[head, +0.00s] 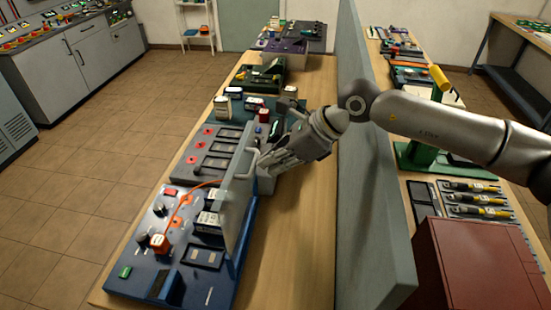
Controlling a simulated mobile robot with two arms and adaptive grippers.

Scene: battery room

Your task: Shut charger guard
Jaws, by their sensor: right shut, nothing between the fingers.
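The charger (138,262) is a blue panel at the front of the bench, with knobs, a red-orange cable and dark modules on top. Its guard (240,205) looks like a clear, greyish panel standing roughly upright along the charger's right part. A pale handle (243,162) shows at the guard's far end. My right gripper (268,162) is shut and empty, just to the right of the handle. Whether it touches the guard or handle I cannot tell. My left gripper is not in view.
A grey divider (366,190) runs along the bench to the right of my gripper, with my right arm reaching over it. A panel with red knobs (193,158) lies beyond the charger. Bare wood (290,255) is free between charger and divider.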

